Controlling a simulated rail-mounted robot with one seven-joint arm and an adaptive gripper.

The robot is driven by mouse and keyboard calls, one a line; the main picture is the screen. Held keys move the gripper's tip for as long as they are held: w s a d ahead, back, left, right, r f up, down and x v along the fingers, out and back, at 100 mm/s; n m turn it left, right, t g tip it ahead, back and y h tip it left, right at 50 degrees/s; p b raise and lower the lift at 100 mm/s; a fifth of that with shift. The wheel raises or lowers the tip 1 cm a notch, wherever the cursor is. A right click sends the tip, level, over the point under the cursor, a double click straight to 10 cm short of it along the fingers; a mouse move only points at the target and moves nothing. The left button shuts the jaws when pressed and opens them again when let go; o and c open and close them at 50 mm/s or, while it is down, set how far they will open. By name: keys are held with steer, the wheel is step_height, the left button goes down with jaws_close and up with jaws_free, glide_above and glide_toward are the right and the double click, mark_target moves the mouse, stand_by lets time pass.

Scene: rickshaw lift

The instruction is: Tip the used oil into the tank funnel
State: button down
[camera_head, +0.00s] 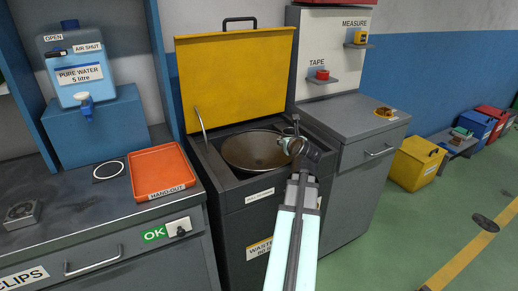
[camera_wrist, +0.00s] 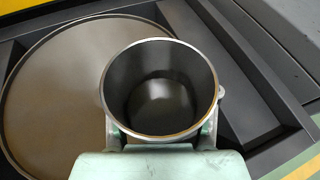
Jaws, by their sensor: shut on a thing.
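My gripper (camera_wrist: 160,138) is shut on a metal cup (camera_wrist: 117,95), whose open mouth faces the wrist camera. The inside of the cup is dark, with a smooth grey-brown patch low down; I cannot tell how much oil it holds. In the head view the cup (camera_head: 289,144) is small and partly hidden by my gripper (camera_head: 297,150). The round tank funnel (camera_head: 252,151) is set in the top of the dark waste tank (camera_head: 246,222). The cup is at the funnel's right side, and in the wrist view the funnel (camera_wrist: 60,85) lies to its left.
The tank's yellow lid (camera_head: 235,75) stands open behind the funnel. An orange hand-out tray (camera_head: 160,172) and a water container (camera_head: 77,67) are on the left bench. A grey cabinet (camera_head: 350,118) adjoins the tank on the right. Green floor is clear in front of the yellow bin (camera_head: 416,163).

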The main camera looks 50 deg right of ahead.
steer(key=shift+w+a+f+n+g+p, duration=0.1)
steer(key=shift+w+f+n+g+p, duration=0.75)
steer(key=shift+f+n+g, duration=0.2)
steer(key=f+g, duration=0.1)
steer(key=w+f+b, duration=0.1)
steer(key=shift+f+n+g+y, duration=0.3)
steer(key=shift+f+n+g, duration=0.05)
steer(key=shift+w+a+f+n+g+p, duration=0.1)
steer(key=shift+w+f+n+g+p, duration=0.2)
steer(key=shift+w+n+g+p, duration=0.25)
steer(key=shift+r+g+p, duration=0.25)
steer(key=shift+r+p, duration=0.05)
steer(key=shift+p, duration=0.3)
steer(key=shift+s+r+n+g+p, duration=0.15)
steer(key=shift+n+g+p, duration=0.3)
steer(key=shift+g+p, duration=0.4)
steer(key=shift+s+r+p, duration=0.1)
steer(key=shift+p, duration=0.45)
steer(key=shift+s+r+n+g+p, duration=0.1)
steer(key=shift+r+n+g+p, duration=0.4)
steer(key=shift+p, duration=0.7)
